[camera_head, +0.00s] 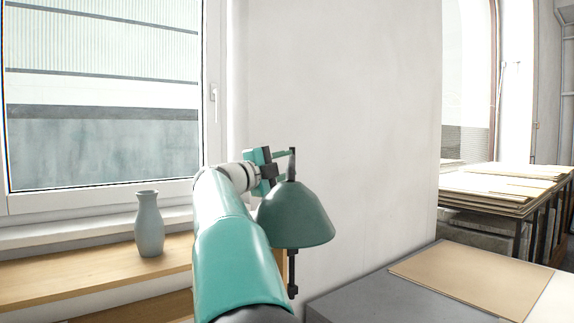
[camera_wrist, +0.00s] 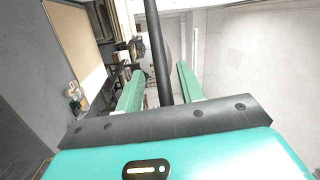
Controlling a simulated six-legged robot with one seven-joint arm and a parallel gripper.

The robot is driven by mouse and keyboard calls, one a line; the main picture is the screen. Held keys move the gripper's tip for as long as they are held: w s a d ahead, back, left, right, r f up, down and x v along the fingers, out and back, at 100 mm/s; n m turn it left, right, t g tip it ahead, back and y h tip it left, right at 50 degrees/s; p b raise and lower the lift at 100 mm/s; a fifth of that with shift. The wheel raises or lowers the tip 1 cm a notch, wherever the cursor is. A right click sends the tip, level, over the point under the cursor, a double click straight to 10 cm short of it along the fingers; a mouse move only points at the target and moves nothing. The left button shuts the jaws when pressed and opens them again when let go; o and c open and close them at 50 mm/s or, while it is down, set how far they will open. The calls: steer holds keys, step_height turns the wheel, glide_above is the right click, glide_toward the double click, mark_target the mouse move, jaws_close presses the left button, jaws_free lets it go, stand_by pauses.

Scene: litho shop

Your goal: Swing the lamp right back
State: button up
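The lamp has a green bell-shaped shade (camera_head: 296,217) and stands right of my arm in the head view. A short dark stem (camera_head: 292,166) rises from the shade's top, and a dark rod with a knob (camera_head: 292,274) shows below it. My gripper (camera_head: 284,161) is at the stem, just above the shade. In the wrist view a dark rod (camera_wrist: 157,50) of the lamp runs between the two green fingers of my gripper (camera_wrist: 160,72). Gaps show on both sides of the rod, so the fingers are open around it. My arm hides part of the lamp's mount.
A grey-blue vase (camera_head: 149,226) stands on the wooden sill shelf (camera_head: 100,262) at left, below the window (camera_head: 103,95). A grey cabinet top (camera_head: 375,297) with a tan board (camera_head: 475,278) lies at right. The wall (camera_head: 345,110) behind the lamp is bare.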

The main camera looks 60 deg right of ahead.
steer(key=shift+s+d+r, duration=0.1)
steer(key=shift+s+d, duration=0.05)
steer(key=shift+d, duration=0.3)
steer(key=shift+c, duration=0.2)
jaws_close()
steer(key=shift+s, duration=0.1)
